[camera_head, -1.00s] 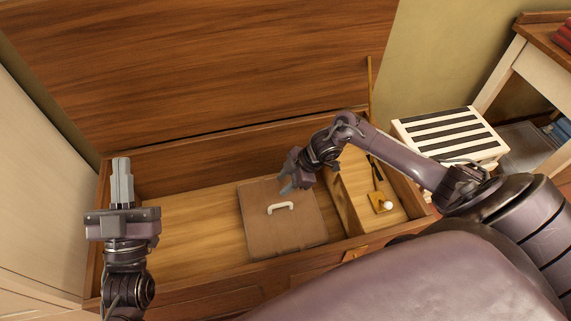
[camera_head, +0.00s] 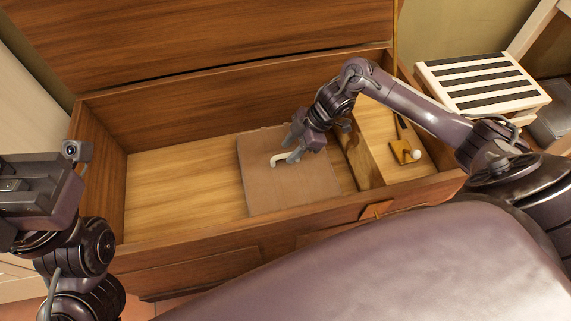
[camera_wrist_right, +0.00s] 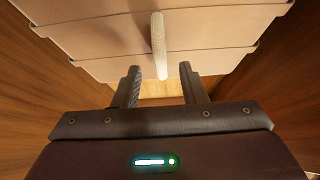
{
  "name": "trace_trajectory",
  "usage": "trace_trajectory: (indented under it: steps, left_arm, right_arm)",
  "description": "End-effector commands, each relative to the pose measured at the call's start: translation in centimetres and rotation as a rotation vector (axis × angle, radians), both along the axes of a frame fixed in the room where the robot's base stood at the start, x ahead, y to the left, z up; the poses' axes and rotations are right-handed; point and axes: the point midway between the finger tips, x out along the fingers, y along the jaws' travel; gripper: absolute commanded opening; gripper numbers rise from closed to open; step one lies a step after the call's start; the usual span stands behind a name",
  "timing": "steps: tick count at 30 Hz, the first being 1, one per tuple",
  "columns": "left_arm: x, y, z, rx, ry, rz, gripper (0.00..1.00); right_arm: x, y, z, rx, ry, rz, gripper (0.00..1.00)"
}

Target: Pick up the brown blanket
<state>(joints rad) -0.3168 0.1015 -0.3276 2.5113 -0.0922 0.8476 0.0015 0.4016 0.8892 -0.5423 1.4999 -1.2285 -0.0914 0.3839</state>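The brown blanket (camera_head: 285,188) lies folded flat on the floor of the open wooden chest, with a pale handle (camera_head: 279,160) on its top. In the right wrist view the blanket (camera_wrist_right: 100,38) shows as stacked brown layers, and the handle (camera_wrist_right: 158,45) points down between the fingers. My right gripper (camera_head: 292,154) is open, its fingers at the handle's right end; the wrist view shows the fingers (camera_wrist_right: 158,88) apart on either side of the handle's end. Contact cannot be told. My left gripper is at the left edge, its fingertips out of clear view.
The wooden chest (camera_head: 190,250) has its lid (camera_head: 230,35) raised. A divider (camera_head: 355,160) separates a right compartment holding a wooden mallet-like tool (camera_head: 404,151) and a white ball (camera_head: 416,155). A striped white box (camera_head: 480,80) stands at right. The chest floor left of the blanket is bare.

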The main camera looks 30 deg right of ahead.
Motion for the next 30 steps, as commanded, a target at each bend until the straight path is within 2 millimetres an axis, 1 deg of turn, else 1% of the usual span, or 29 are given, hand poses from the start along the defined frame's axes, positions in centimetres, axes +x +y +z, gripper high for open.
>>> trace_trajectory:
  steps: [1, 5, 7, 13, 21, 22, 30]
  left_arm:
    - [0.0, 0.0, -0.7, 0.0, -0.009, 0.0, 0.0]
    - [-0.1, 0.0, -1.0, 0.001, -0.023, 0.001, 0.0]
    - [-0.1, 0.0, -0.9, 0.001, -0.027, 0.002, 0.0]
    - [-0.1, -0.1, -0.7, 0.002, -0.03, 0.0, 0.0]
    - [-0.1, -0.1, -0.7, 0.002, -0.028, 0.001, 0.0]
    - [-0.1, -0.1, -0.7, 0.002, -0.028, 0.001, 0.0]
    - [-0.1, -0.1, -0.8, 0.002, -0.026, 0.002, 0.0]
  right_arm:
    - [0.0, 0.6, -1.3, 0.001, 0.001, 0.001, 0.38]
    - [0.2, 1.6, -2.7, 0.001, 0.0, 0.0, 0.38]
    - [0.3, 1.8, -2.9, -0.001, -0.001, -0.001, 0.38]
    - [0.3, 1.8, -2.8, -0.001, -0.001, -0.001, 0.38]
    - [0.3, 1.8, -2.8, -0.001, -0.001, -0.001, 0.03]
    - [0.3, 1.8, -2.8, -0.001, -0.001, -0.001, 0.0]
    - [0.3, 1.8, -2.8, -0.001, -0.001, -0.001, 0.0]
